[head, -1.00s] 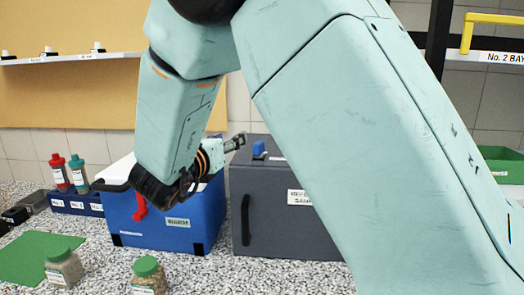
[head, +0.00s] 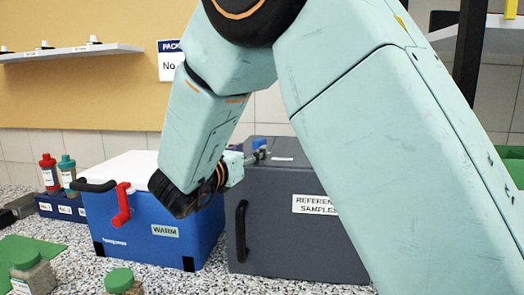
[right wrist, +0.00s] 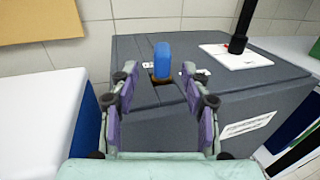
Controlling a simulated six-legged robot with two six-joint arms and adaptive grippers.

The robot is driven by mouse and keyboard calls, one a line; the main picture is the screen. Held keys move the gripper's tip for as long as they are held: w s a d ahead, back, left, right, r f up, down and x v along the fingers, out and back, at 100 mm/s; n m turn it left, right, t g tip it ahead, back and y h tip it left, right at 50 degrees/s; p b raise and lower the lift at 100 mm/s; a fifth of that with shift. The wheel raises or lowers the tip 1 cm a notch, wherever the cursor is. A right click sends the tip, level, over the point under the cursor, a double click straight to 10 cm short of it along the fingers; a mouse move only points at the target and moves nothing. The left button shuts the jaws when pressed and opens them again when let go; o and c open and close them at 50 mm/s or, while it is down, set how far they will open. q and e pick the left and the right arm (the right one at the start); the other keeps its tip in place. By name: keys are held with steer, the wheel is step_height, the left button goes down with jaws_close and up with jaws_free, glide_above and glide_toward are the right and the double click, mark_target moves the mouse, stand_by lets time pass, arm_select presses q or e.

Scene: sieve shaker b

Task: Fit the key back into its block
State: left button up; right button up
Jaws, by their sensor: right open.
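A blue upright piece with a rounded top, which looks like the key (right wrist: 162,58), stands at a small brown block or slot (right wrist: 161,80) on top of the grey box. I cannot tell how deep it sits. My right gripper (right wrist: 159,82) is open, with one finger to each side of the blue piece in the right wrist view; nothing is between the pads that I can see is gripped. In the head view the right gripper (head: 257,154) is over the grey box's left top, partly covering the blue piece. My left gripper is out of view.
The grey box (head: 275,235) is labelled REFERENCE SAMPLES. A blue cooler (head: 140,235) with a white lid and red lever (head: 121,205) stands left of it. A white plate with a dark post (right wrist: 238,57) lies on the box's right. Green-lidded jars (head: 120,281) are in front.

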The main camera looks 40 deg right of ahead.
mark_target(256, 144)
steer(key=shift+w+d, duration=0.15)
steer(key=shift+d, duration=0.45)
steer(key=shift+w+d+r+p, duration=0.25)
steer(key=shift+d+r+p, duration=0.05)
steer(key=shift+p, duration=0.05)
steer(key=x, duration=0.4)
steer(key=shift+s+d+p, duration=0.2)
steer(key=shift+d+p, duration=0.05)
steer(key=shift+p, duration=0.1)
steer(key=shift+a+r, duration=0.15)
steer(key=shift+a, duration=0.4)
steer(key=shift+c, duration=0.7)
steer(key=shift+d, duration=0.45)
steer(key=c, duration=0.6)
steer(key=shift+a, duration=0.15)
jaws_close()
